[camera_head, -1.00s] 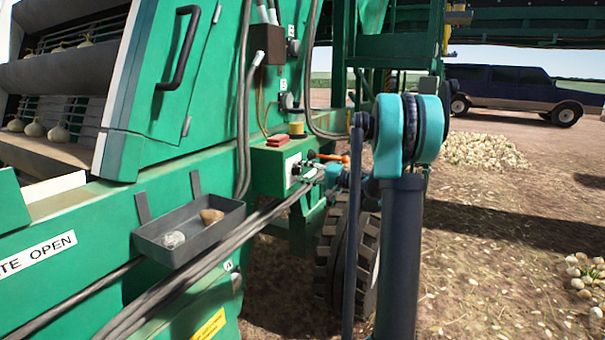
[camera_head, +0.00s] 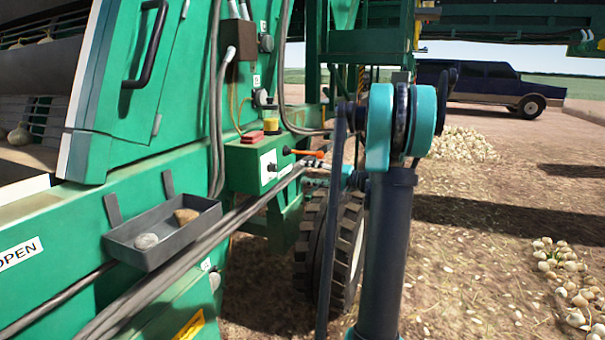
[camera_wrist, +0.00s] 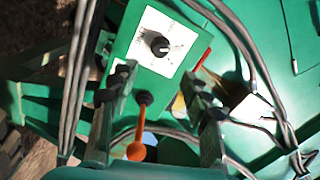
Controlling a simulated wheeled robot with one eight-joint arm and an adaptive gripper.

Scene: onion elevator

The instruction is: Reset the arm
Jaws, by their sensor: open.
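My gripper (camera_wrist: 160,84) is open in the wrist view, with its two dark fingers spread and nothing held between them. Below them in the picture, a lever with an orange ball end (camera_wrist: 137,150) shows in the gap; I cannot tell whether a finger touches it. A black knob on a white plate (camera_wrist: 158,45) is just above the fingertips. In the head view my teal and dark arm (camera_head: 390,210) stands right of centre.
The green machine (camera_head: 150,100) fills the left side, with a grey tray (camera_head: 160,232) holding two lumps. Thick hoses (camera_head: 200,250) run along it. A tyre (camera_head: 330,250) stands behind my arm. Onions (camera_head: 565,285) lie on open ground at right; a dark truck (camera_head: 490,85) is behind.

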